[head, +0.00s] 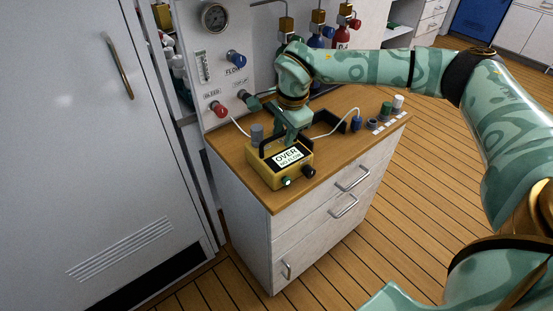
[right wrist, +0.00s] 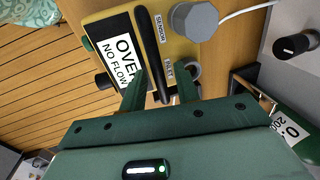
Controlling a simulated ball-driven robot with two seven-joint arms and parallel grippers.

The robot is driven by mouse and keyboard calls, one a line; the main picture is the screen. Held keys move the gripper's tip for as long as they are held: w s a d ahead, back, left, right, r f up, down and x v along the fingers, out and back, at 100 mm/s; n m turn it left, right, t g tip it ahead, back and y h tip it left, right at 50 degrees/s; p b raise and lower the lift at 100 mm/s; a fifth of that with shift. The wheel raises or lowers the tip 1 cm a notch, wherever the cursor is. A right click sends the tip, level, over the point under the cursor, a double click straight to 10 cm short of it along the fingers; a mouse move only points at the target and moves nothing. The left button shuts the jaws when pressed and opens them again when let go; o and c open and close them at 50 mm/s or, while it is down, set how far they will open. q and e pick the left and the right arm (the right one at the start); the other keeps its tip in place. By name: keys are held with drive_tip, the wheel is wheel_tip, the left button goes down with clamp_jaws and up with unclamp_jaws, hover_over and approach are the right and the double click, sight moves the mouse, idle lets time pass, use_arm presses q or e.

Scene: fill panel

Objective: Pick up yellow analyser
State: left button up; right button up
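The yellow analyser (head: 265,172) sits on the wooden top of a white cabinet, near its front left edge. Its display reads OVER, NO FLOW. It has a black carrying handle, which shows in the right wrist view (right wrist: 148,40). My right gripper (head: 289,140) is above the analyser at the handle. In the right wrist view its two fingers (right wrist: 161,78) are apart, with the handle running between them. I cannot tell whether either finger touches it. A grey cap (right wrist: 193,20) marked SENSOR stands beside the handle. My left gripper is not in view.
A gas panel (head: 235,85) with a gauge, knobs and bottles rises behind the cabinet top (head: 235,160). White tubes (head: 322,134) lie near the analyser. Several coloured caps (head: 386,109) stand at the right. A grey locker door (head: 80,150) is at the left.

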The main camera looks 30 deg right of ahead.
drive_tip(key=shift+w+f, duration=0.15)
drive_tip(key=shift+f, duration=0.4)
drive_tip(key=shift+r, duration=0.15)
clamp_jaws()
idle(0.8)
